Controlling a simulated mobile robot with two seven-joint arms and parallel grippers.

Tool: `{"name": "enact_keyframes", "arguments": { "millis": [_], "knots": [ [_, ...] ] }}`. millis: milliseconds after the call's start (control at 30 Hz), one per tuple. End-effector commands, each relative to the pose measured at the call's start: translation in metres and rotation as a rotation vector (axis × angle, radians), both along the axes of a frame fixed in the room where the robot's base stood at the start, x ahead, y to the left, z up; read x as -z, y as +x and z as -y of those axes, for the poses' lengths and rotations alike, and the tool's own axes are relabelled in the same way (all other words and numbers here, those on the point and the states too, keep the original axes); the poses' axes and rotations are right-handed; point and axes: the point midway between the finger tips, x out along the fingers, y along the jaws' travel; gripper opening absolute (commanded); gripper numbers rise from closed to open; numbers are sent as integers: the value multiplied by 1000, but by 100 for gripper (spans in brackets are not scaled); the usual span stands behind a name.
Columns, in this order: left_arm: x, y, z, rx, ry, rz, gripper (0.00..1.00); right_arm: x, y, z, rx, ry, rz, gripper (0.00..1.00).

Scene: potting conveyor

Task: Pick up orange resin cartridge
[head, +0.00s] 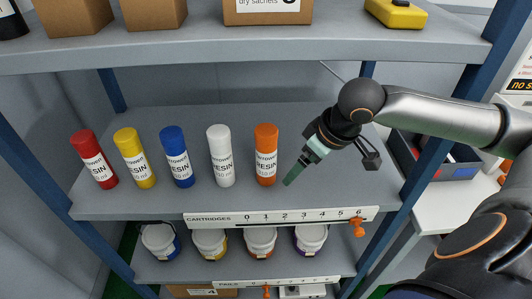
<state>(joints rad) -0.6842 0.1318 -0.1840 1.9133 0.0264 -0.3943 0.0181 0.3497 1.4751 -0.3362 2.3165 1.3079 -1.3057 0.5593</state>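The orange resin cartridge (266,168) stands upright on the middle shelf, at the right end of a row of cartridges. Its white label faces me. My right gripper (291,178) reaches in from the right, its pale green fingertips just right of the cartridge and pointing down-left. A narrow gap shows between the fingertips and the cartridge. The fingers overlap in this view, so I cannot see whether they are apart. My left gripper is not in view.
White (220,172), blue, yellow and red cartridges stand left of the orange one. The middle shelf (340,190) is bare to the right. An upper shelf (290,41) with boxes hangs above. Lidded tubs (261,238) stand below, behind a numbered cartridge strip (230,219).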

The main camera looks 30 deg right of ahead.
Motion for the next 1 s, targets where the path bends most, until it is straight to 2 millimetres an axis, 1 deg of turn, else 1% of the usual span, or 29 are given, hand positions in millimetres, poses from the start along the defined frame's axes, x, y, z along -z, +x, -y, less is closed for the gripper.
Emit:
{"name": "enact_keyframes", "arguments": {
  "millis": [33, 133, 500, 767, 1000],
  "knots": [
    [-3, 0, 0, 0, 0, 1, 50, -2, 3, -3, -1, 6, 1, 97],
    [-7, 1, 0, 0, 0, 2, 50, -3, 12, -4, 3, 9, 4, 97],
    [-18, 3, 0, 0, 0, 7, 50, -1, 49, -13, 2, 6, 2, 97],
    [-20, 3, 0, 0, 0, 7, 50, -1, 61, -15, 2, 3, -1, 97],
    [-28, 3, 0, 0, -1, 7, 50, -2, 95, -25, 0, 3, -1, 97]
  ]
}}
